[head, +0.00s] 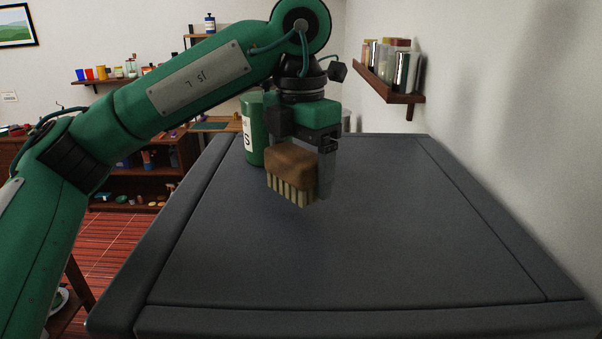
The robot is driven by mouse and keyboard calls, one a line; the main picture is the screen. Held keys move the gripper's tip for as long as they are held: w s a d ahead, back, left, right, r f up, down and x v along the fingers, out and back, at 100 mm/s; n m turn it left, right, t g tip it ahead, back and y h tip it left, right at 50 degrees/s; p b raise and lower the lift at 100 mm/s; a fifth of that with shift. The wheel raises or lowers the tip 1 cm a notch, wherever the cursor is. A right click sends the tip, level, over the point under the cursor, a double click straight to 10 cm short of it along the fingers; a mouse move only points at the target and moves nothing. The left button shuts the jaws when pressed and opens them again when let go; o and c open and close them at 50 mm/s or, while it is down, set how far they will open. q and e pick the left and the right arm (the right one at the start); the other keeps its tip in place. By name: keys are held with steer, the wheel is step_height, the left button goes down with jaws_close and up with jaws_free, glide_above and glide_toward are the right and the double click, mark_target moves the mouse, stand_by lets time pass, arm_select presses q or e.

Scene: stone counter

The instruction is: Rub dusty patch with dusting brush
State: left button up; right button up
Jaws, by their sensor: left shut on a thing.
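My left gripper (298,166) is shut on the dusting brush (291,166). The brush has a brown block and pale bristles that point down. The gripper holds it over the far left part of the dark stone counter (340,255). I cannot tell whether the bristles touch the counter. No dusty patch stands out on the visible counter surface. The arm and brush hide part of the counter behind them. My right gripper is not in view.
A green canister (252,145) stands behind the brush at the counter's far left. A wall shelf (389,85) with several jars hangs at the back right. The counter's middle, front and right are clear. Shelves with small items stand beyond the left edge.

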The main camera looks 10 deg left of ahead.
mark_target(300, 150)
arm_select(q)
step_height(300, 150, up, 3)
steer(key=shift+s+a+f+p, duration=0.1)
steer(key=shift+p, duration=0.7)
steer(key=shift+r+p, duration=0.55)
steer(key=shift+r, duration=0.2)
steer(key=shift+r+p, duration=0.3)
steer(key=shift+r, duration=0.15)
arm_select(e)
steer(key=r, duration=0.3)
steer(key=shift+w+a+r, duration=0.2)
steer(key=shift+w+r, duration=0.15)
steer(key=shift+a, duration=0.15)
